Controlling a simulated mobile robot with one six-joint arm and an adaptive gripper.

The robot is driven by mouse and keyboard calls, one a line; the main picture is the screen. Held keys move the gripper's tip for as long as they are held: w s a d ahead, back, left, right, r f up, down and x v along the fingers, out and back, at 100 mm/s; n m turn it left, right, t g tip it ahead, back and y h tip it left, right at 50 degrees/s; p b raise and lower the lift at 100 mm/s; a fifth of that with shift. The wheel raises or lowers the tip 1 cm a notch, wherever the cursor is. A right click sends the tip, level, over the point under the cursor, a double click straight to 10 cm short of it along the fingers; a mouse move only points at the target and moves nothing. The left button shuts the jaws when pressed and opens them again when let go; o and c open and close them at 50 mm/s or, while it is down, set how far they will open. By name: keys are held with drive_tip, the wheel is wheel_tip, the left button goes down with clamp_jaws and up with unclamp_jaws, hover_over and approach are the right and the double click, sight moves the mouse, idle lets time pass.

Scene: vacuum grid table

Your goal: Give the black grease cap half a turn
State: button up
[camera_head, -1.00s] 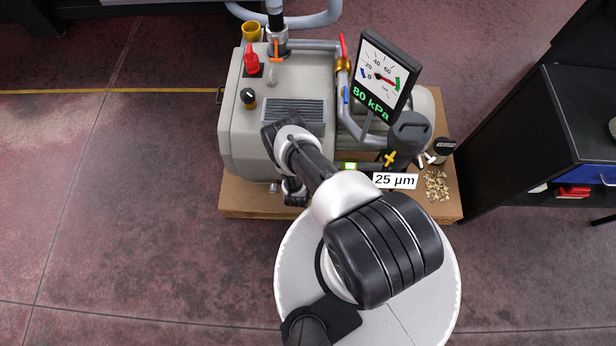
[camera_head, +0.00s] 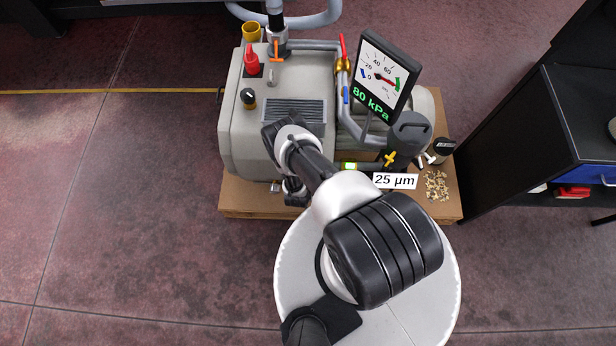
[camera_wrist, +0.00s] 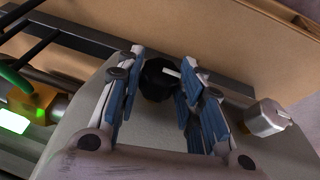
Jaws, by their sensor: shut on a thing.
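In the wrist view the black grease cap (camera_wrist: 158,80), round with a white mark on its face, sits between the fingers of my gripper (camera_wrist: 157,68). The blue-grey pads are closed on the cap from both sides. The fingers partly cover the cap's edges and what lies under it. In the head view my own arm reaches over the front side of the grey pump (camera_head: 240,125) and hides the cap and the fingertips.
A metal plug (camera_wrist: 266,118) stands right of my fingers in the wrist view. A gauge panel (camera_head: 383,75) reading 80 kPa, a dark grey filter canister (camera_head: 410,135) and a red-handled valve (camera_head: 343,62) rise at the pump's right. A dark cabinet (camera_head: 520,130) stands further right.

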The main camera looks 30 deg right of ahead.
drive_tip(key=shift+s+d+t+y, duration=0.15)
drive_tip(key=shift+d+t+y, duration=0.05)
drive_tip(key=shift+t+y, duration=0.45)
drive_tip(key=shift+s+d+f+m+t+y, duration=0.15)
drive_tip(key=shift+m+t+y, duration=0.3)
drive_tip(key=shift+y, duration=0.4)
drive_tip(key=shift+d+t+y+b, duration=0.1)
drive_tip(key=shift+t+y+b, duration=0.5)
drive_tip(key=shift+b, duration=0.4)
drive_tip(key=shift+m+t+y+b, duration=0.35)
drive_tip(key=shift+t+y+b, duration=0.05)
drive_tip(key=shift+y+b, duration=0.3)
drive_tip(key=o, duration=1.1)
